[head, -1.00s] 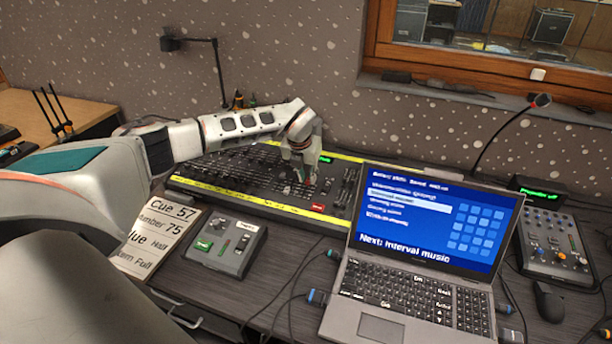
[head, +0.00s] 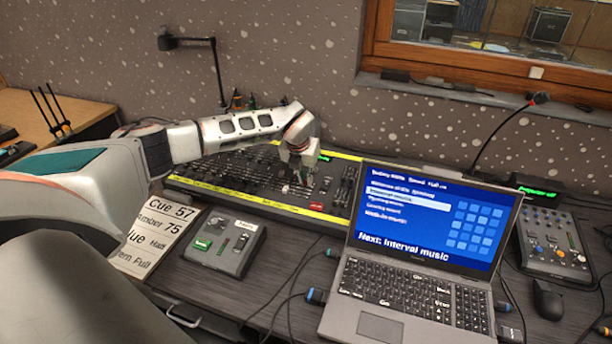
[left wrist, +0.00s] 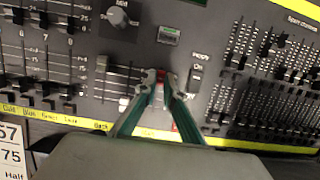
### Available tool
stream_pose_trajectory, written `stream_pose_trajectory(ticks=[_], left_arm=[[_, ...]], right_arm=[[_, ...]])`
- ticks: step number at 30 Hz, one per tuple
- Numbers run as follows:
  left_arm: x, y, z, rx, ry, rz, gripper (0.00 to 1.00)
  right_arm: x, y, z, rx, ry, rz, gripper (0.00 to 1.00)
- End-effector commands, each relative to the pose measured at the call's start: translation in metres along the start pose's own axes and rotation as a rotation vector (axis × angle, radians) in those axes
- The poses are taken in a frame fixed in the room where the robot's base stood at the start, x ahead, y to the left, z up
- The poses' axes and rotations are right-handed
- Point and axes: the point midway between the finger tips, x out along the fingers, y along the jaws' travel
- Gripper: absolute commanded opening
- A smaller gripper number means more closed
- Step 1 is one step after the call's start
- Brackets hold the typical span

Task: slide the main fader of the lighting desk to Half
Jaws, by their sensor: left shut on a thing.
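The lighting desk (head: 255,202) is a long dark console with yellow edge strips and rows of faders, below the wall. My left gripper (head: 304,180) reaches down over its middle. In the left wrist view the gripper (left wrist: 160,78) is shut on a red fader cap (left wrist: 158,82), mostly hidden between the fingertips; I take it to be the main fader. The scale beside the held fader is not readable. My right gripper is out of view.
A printed cue sheet (head: 160,235) and a small control box (head: 224,242) lie in front of the desk. An open laptop (head: 415,285) stands close at the right. The round knob (left wrist: 118,16) and a small switch (left wrist: 196,77) are near the fingers.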

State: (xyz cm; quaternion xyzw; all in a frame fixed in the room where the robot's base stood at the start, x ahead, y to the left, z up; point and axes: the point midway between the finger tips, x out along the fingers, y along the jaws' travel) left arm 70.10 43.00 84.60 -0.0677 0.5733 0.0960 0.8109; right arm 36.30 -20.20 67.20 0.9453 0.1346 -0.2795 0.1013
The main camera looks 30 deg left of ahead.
Motion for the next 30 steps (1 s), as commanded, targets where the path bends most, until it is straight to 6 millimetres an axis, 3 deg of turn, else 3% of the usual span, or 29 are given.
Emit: stream_pose_trajectory(ticks=[12, 21, 22, 30], left_arm=[[-0.006, 0.000, -0.019, 0.000, 0.003, 0.001, 0.00], [-0.005, 0.000, -0.025, -0.001, 0.003, 0.000, 0.00], [-0.005, 0.000, -0.025, -0.001, 0.003, 0.000, 0.17], [-0.006, 0.000, -0.024, 0.000, 0.002, 0.000, 0.17]], right_arm=[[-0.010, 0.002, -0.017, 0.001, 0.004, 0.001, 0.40], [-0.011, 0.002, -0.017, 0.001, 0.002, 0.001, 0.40], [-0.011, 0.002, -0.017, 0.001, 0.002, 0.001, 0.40], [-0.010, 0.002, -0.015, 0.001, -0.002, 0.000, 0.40]])
